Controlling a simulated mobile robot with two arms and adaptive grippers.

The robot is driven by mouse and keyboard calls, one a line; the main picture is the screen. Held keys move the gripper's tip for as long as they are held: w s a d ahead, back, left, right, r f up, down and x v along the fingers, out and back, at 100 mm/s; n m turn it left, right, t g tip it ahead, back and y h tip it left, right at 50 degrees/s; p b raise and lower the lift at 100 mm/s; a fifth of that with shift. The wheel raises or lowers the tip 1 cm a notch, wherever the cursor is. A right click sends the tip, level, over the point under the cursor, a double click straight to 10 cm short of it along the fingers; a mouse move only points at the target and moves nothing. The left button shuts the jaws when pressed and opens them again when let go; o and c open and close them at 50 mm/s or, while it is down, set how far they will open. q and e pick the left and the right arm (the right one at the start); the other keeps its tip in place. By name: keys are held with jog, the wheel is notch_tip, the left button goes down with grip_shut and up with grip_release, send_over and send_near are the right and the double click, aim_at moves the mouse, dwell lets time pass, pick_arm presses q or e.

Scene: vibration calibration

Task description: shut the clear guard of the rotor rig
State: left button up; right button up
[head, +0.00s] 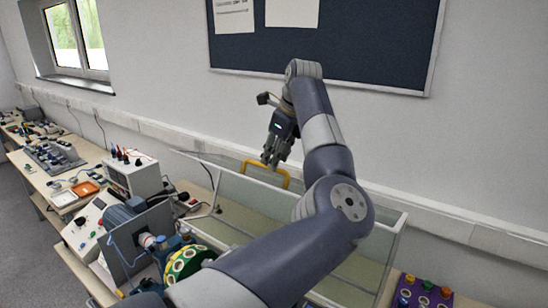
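The clear guard (232,181) of the rotor rig is a see-through box with pale edges, lying behind and to the right of the rotor. The rotor, a green and yellow disc (186,262) with round holes, sits uncovered at the lower left, partly hidden by my arm. A yellow handle (285,180) arches on the guard's far side. My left gripper (271,161) points down at the handle and overlaps its top. I cannot tell whether the fingers touch it or are closed. My arm crosses the guard and hides part of it. My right gripper is not in view.
A blue motor (125,216) and an upright grey plate (122,252) stand left of the rotor. A white instrument (134,176) is on the bench behind them. A purple block with coloured knobs (422,294) is at the lower right. A wall with a dark board (365,50) rises behind.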

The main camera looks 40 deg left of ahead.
pick_arm(q)
jog(key=x, duration=0.2)
jog(key=shift+a+f+p, duration=0.2)
jog(key=shift+f+p, duration=0.15)
jog(key=shift+p, duration=0.05)
jog(key=shift+c, duration=0.4)
grip_shut()
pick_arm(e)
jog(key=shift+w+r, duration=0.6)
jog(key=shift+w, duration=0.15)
pick_arm(q)
jog(key=shift+a, duration=0.1)
